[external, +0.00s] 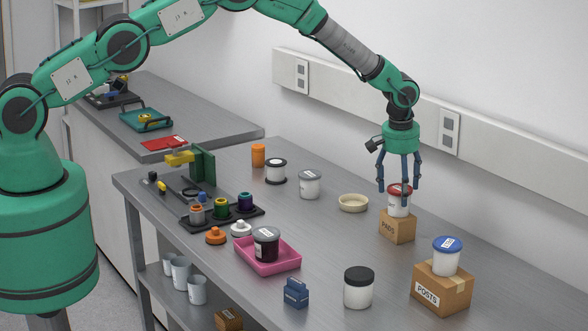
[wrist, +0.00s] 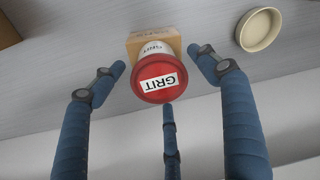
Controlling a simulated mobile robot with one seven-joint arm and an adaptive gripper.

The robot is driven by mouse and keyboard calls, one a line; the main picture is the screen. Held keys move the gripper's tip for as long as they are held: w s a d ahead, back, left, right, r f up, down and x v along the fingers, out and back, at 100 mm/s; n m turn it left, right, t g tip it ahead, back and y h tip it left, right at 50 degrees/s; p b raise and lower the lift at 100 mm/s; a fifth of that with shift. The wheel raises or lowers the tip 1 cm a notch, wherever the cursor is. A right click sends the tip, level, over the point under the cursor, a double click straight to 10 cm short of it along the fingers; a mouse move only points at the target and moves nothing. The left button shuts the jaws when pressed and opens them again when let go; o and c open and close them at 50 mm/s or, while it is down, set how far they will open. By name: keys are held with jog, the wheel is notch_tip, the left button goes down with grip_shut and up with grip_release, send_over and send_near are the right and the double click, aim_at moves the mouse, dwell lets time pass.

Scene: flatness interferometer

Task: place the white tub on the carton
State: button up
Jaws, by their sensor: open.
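A white tub with a red lid (external: 399,206) stands upright on a small brown carton marked PADS (external: 397,227). In the wrist view its red lid (wrist: 158,84) reads GRIT, and part of the carton (wrist: 146,38) shows behind it. My gripper (external: 400,189) points down over this tub. Its fingers (wrist: 161,62) are spread around the tub with visible gaps at the sides. A second white tub, with a blue lid (external: 446,258), stands on a larger carton marked POSTS (external: 440,288).
A cream dish (external: 353,203) lies left of the PADS carton. A black-lidded white jar (external: 358,288), a pink tray (external: 267,262) holding a dark jar, and a grey-lidded tub (external: 310,184) stand on the metal table. The wall is behind my gripper.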

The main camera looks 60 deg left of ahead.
aim_at(399, 189)
notch_tip(399, 189, up, 11)
jog(key=s+b, duration=0.1)
jog(key=b, duration=0.1)
jog(key=shift+s+d, duration=0.15)
jog(key=shift+d, duration=0.15)
dwell(0.7)
